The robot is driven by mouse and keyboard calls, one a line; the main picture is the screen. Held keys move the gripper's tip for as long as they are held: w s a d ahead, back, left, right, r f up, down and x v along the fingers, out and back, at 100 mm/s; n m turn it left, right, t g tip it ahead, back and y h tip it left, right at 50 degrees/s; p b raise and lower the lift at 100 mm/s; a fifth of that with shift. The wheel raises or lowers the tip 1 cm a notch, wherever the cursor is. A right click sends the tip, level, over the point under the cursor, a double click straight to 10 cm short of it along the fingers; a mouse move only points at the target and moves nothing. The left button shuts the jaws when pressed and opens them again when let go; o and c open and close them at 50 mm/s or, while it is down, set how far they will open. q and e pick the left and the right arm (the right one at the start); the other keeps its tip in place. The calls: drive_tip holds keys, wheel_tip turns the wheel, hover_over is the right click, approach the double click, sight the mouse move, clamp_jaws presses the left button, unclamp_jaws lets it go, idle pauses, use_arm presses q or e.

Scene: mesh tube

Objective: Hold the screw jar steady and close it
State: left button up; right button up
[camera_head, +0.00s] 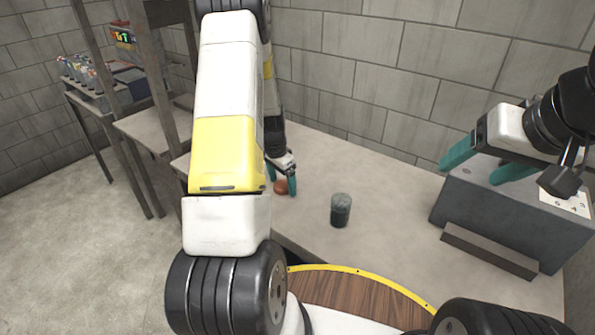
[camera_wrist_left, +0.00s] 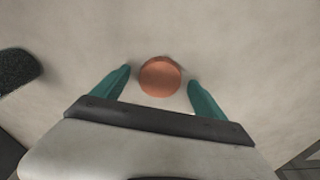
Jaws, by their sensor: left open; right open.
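The jar (camera_head: 341,211) stands upright on the table in the head view, dark greenish with a paler top; no lid shows on it. A round orange-brown lid (camera_head: 281,187) lies on the table to its left. In the left wrist view the lid (camera_wrist_left: 160,76) sits just ahead of and between my left gripper's two teal fingers (camera_wrist_left: 160,90). My left gripper (camera_head: 282,183) is open and low over the table at the lid, with nothing held. My right gripper (camera_head: 482,164) is open and empty, raised at the right, well away from the jar.
A grey box (camera_head: 505,205) with a ledge stands on the table at the right, below my right gripper. The table (camera_head: 400,190) is clear around the jar. A shelf with small bottles (camera_head: 82,72) stands at the far left. A dark object's edge (camera_wrist_left: 18,68) shows in the left wrist view.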

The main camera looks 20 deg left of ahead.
sight(284, 184)
use_arm(q)
drive_tip(key=c, duration=1.4)
drive_tip(key=shift+r, duration=0.55)
wheel_tip(284, 184, up, 2)
drive_tip(key=shift+r, duration=0.15)
drive_tip(key=s+d, duration=0.3)
drive_tip(key=s, duration=0.1)
drive_tip(key=s+d+r, duration=0.1)
drive_tip(key=s+d, duration=0.6)
drive_tip(key=s, duration=0.1)
drive_tip(key=shift+d+r, duration=0.3)
